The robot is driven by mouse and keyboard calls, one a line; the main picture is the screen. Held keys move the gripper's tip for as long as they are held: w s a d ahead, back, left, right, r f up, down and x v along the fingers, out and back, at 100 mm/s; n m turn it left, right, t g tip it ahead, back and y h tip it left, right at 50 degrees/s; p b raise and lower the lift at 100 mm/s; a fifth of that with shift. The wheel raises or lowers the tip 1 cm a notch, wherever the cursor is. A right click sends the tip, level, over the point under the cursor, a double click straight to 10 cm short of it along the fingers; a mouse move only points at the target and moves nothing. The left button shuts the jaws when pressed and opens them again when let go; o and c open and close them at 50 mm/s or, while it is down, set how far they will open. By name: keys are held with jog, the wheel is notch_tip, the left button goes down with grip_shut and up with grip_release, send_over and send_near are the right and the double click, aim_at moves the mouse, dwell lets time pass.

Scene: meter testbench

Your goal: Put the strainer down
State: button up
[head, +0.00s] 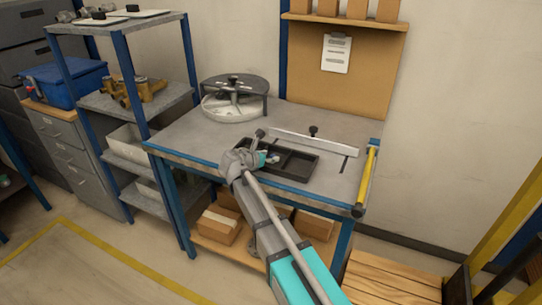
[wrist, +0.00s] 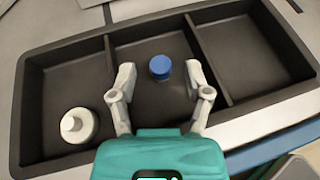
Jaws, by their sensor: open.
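My gripper (wrist: 160,90) is open, its two fingers spread on either side of a small round piece with a blue top (wrist: 160,67), with a gap to each finger. This piece stands upright in the middle compartment of a dark tray (wrist: 120,29). A white round piece with a raised knob (wrist: 78,125) sits in the left compartment. I cannot tell for sure which piece is the strainer. In the head view my gripper (head: 262,157) is over the tray (head: 298,165), and the arm hides part of it.
The tray lies on a grey workbench (head: 190,135). A round fixture (head: 233,105) stands at the back left, a pale metal bar (head: 310,142) behind the tray, and a yellow bar (head: 367,178) on the right edge. The tray's right compartment is empty. Shelves (head: 160,100) stand left.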

jog(key=p+v, duration=0.3)
jog(key=v, duration=0.6)
jog(key=shift+r, duration=0.25)
jog(key=shift+p+v, duration=0.45)
jog(key=shift+v, duration=0.5)
jog(key=shift+f, duration=0.15)
dwell(1.3)
